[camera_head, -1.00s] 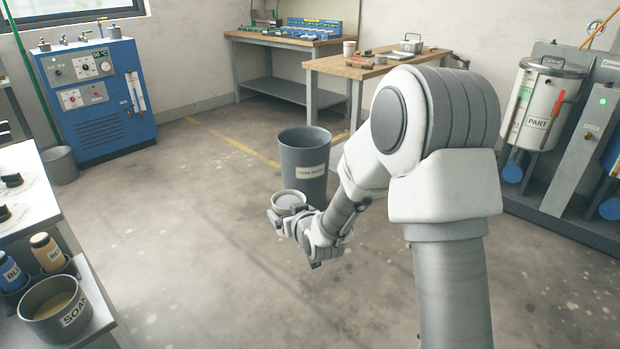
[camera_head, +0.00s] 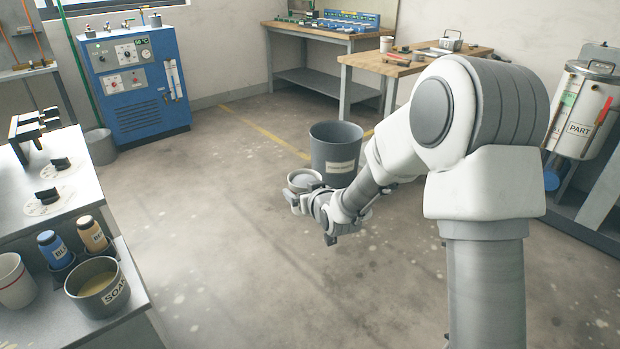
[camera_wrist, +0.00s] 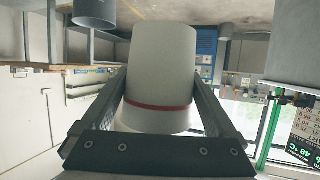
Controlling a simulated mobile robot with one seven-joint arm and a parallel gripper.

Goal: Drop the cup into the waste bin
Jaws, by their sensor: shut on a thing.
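The cup (camera_head: 303,180) is light-coloured and is held in my gripper (camera_head: 307,195), above the floor. In the wrist view the cup (camera_wrist: 160,65) is white with a red band, and it sits between the two fingers, which are shut on it. The waste bin (camera_head: 335,165) is a tall dark grey open bin with a white label, standing on the floor. In the head view the cup appears just left of and in front of the bin, overlapping its left edge; it is not inside it. My arm hides the bin's lower right part.
A small grey bin (camera_head: 100,147) stands by the blue machine (camera_head: 135,85). A bench at left holds a soak pot (camera_head: 97,285), bottles and another cup (camera_head: 14,282). A wooden table (camera_head: 420,62) is behind the waste bin. The floor at centre is clear.

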